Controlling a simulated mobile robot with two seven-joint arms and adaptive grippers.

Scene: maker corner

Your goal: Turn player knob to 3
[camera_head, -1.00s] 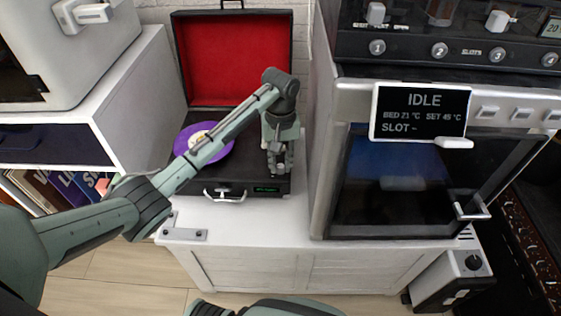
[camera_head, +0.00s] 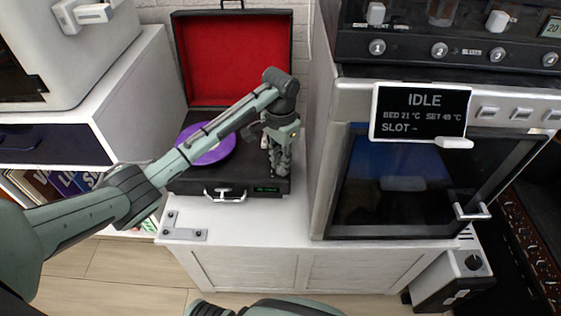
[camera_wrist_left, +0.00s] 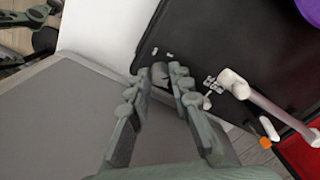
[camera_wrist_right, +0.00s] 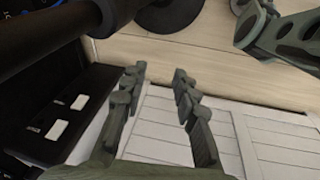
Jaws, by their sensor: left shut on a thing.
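The record player (camera_head: 192,185) is an open black case with a red-lined lid and a purple record (camera_head: 218,150). My left gripper (camera_head: 280,172) reaches down onto its front right corner. In the left wrist view my left gripper (camera_wrist_left: 164,72) is shut on a small grey knob (camera_wrist_left: 160,78) on the black deck. The fingers cover most of the knob, so its setting cannot be read. My right gripper (camera_wrist_right: 156,78) is open and empty, above the floor beside a white panelled front.
The player stands on a white cabinet (camera_head: 250,220). A printer-like machine (camera_head: 325,180) with an "IDLE" screen (camera_head: 420,112) stands close on the right. The tonearm (camera_wrist_left: 275,108) lies beside my left fingers. A metal bracket (camera_head: 185,234) lies at the cabinet's front left.

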